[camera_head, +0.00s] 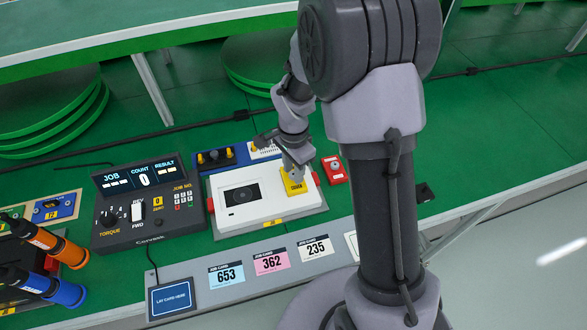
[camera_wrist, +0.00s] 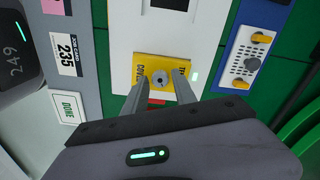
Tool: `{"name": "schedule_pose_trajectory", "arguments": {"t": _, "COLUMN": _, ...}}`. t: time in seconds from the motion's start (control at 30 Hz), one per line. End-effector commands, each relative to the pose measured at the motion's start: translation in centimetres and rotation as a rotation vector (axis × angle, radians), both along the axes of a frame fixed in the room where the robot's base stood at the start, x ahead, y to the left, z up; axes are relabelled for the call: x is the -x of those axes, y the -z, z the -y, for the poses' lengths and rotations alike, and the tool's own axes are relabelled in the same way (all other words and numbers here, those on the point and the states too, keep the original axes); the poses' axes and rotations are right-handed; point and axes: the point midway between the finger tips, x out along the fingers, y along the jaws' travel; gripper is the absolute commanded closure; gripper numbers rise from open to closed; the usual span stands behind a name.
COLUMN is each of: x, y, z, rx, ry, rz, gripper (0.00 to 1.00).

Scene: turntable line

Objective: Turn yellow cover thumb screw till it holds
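The yellow cover (camera_head: 294,187) sits on the right end of a white device (camera_head: 262,208) in the head view. In the wrist view the yellow cover (camera_wrist: 145,62) carries a round grey thumb screw (camera_wrist: 160,78) in its middle. My gripper (camera_wrist: 160,81) is over the cover, its two fingers on either side of the screw. The fingers stand apart, with a narrow strip of yellow showing between each fingertip and the screw, so it looks open. In the head view my gripper (camera_head: 294,168) hides the screw. How deep the fingertips reach cannot be told.
A dark controller (camera_head: 145,210) with display and knob stands left of the device. A blue panel (camera_head: 212,166) lies behind it, and a red box (camera_head: 334,169) lies to its right. Job cards (camera_head: 271,261) lie along the front strip.

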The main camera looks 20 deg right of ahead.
Motion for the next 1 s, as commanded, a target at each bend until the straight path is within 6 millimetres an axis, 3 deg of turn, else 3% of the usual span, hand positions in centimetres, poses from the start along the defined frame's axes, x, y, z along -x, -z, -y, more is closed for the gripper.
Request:
{"name": "schedule_pose_trajectory", "arguments": {"t": 0.37, "x": 0.0, "y": -0.4, "z": 0.0, "rx": 0.000, "ry": 0.000, "rz": 0.000, "gripper": 0.56}}
{"name": "schedule_pose_trajectory", "arguments": {"t": 0.47, "x": -0.1, "y": -2.4, "z": 0.0, "rx": 0.001, "ry": 0.000, "rz": 0.004, "gripper": 0.56}}
{"name": "schedule_pose_trajectory", "arguments": {"t": 0.8, "x": -0.1, "y": -13.7, "z": 0.0, "rx": 0.000, "ry": 0.000, "rz": 0.004, "gripper": 0.56}}
{"name": "schedule_pose_trajectory", "arguments": {"t": 1.0, "x": 0.0, "y": -17.0, "z": 0.0, "rx": 0.000, "ry": 0.000, "rz": 0.001, "gripper": 0.56}}
